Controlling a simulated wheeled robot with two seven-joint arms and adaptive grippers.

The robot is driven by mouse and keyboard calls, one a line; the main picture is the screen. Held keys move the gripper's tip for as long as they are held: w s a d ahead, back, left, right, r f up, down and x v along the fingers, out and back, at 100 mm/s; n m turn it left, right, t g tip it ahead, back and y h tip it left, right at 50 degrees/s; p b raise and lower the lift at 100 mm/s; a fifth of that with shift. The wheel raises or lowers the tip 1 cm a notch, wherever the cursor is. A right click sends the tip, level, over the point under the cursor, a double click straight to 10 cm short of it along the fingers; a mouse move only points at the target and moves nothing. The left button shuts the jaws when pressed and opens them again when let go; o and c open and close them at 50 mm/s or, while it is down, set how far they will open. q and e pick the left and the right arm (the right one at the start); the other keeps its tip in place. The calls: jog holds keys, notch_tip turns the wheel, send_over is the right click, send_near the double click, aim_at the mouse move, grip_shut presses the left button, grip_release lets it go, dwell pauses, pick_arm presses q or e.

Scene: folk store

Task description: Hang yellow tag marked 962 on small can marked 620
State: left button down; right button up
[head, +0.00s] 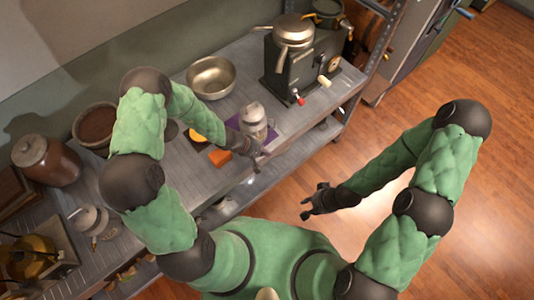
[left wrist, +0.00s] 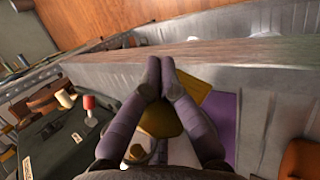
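In the head view a pale grey can-like vessel (head: 253,120) stands upright on a purple mat (head: 236,124) near the bench's front edge; no number is readable. My left gripper (head: 257,158) is just in front of it, above the bench edge. In the left wrist view the left fingers (left wrist: 160,65) meet at their tips, and a yellow piece (left wrist: 160,121), apparently the tag, shows between and behind them. Its marking is not readable. My right gripper (head: 311,203) is empty over the floor and its fingers look spread.
A metal bowl (head: 211,77) and a dark machine (head: 300,65) with a red knob stand behind. An orange block (head: 220,157) lies left of the left gripper. Another pale can-like vessel (head: 88,219) and a brown jar (head: 48,160) are at the left. Wooden floor (head: 440,90) is clear at right.

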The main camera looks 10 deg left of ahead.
pick_arm(q)
jog(key=shift+w+a+f+p, duration=0.2)
jog(key=shift+w+a+p, duration=0.25)
jog(key=shift+w, duration=0.45)
jog(key=shift+f+b, duration=0.1)
jog(key=shift+b, duration=0.2)
jog(key=c, duration=1.4)
grip_release()
jog(key=shift+a, duration=0.1)
jog(key=shift+o, duration=0.2)
